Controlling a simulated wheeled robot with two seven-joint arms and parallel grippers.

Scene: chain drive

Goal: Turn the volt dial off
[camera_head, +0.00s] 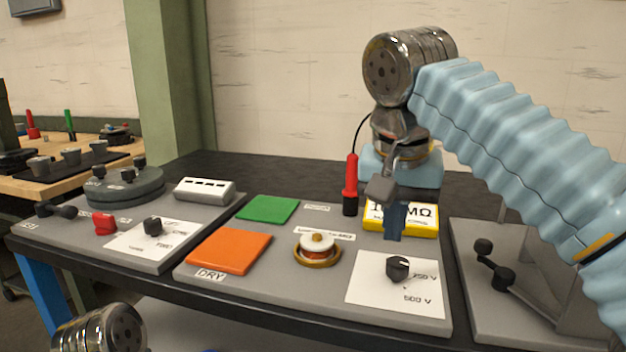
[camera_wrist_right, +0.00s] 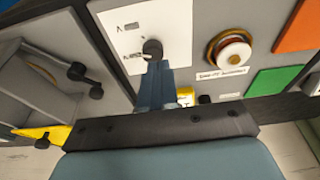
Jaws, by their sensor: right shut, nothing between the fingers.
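The volt dial (camera_head: 398,268) is a black knob on a white card (camera_head: 375,288) at the front right of the grey panel. Two printed labels show beside it, 250 V and 500 V. Which mark the knob points at is too small to tell. My right gripper (camera_head: 394,236) points down just behind and above the dial, with its blue fingers shut and empty. In the right wrist view the dial (camera_wrist_right: 152,48) lies just beyond the shut fingertips (camera_wrist_right: 158,66); whether they touch it I cannot tell. My left gripper is out of view.
A yellow MΩ meter (camera_head: 428,220) and a red probe (camera_head: 351,185) stand behind the fingers. A copper-coloured spool (camera_head: 317,248), an orange pad (camera_head: 229,251) and a green pad (camera_head: 267,209) lie left. A black-knobbed crank (camera_head: 495,268) is on the right panel.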

